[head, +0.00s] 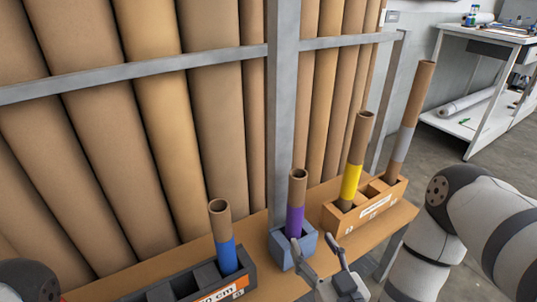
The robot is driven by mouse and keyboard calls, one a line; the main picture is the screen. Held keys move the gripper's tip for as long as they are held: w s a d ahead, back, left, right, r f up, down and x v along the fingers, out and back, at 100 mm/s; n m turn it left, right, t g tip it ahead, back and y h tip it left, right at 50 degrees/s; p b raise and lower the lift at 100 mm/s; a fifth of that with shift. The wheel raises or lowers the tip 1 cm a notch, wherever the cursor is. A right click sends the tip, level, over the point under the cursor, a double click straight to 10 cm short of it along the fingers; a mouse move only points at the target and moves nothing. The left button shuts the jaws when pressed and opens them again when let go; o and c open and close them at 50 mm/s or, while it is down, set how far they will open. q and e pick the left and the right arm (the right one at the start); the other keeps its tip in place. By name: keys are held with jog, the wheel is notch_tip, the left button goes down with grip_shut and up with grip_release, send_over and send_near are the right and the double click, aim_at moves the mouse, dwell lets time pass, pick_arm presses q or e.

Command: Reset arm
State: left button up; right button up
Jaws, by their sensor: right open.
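My right gripper (322,262) is open and empty, low in the head view, just in front of a small blue-grey holder (282,254). A cardboard tube with a purple band (295,218) stands upright in that holder, close behind the fingers; I cannot tell whether they touch the holder. My right arm (440,240) comes in from the right. A dark part of my left arm (28,282) shows at the bottom left corner; the left gripper is out of view.
A dark box (195,288) holds a blue-banded tube (225,250). An orange box (366,212) holds a yellow-banded tube (350,182) and a taller grey-banded tube (400,148). They stand on a wooden shelf (318,257) before large rolls (160,80) and a metal frame (283,100). A white workbench (468,85) stands back right.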

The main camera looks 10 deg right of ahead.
jog(key=s+a+f+g+p, duration=0.1)
jog(key=s+f+g+p, duration=0.1)
jog(key=s+f+g, duration=0.5)
jog(key=s+a+g+p, duration=0.1)
jog(key=s+g+p, duration=0.25)
jog(key=s, duration=0.75)
pick_arm(q)
jog(key=w+r+t+p, duration=0.2)
jog(key=w+r+t, duration=0.1)
jog(key=w+r, duration=0.5)
jog(key=shift+r, duration=0.45)
pick_arm(e)
jog(key=s+d+r+g, duration=0.1)
jog(key=s+d+g, duration=0.1)
jog(key=s, duration=0.5)
jog(key=s+d+r+m+g+h, duration=0.1)
jog(key=s+d+g, duration=0.1)
jog(key=s+g, duration=0.2)
jog(key=s+d+r+g, duration=0.1)
jog(key=s+d+g, duration=0.1)
jog(key=s, duration=0.9)
jog(key=shift+d+r+g+h, duration=0.3)
jog(key=shift+d+g+h, duration=0.1)
jog(key=shift+g, duration=0.35)
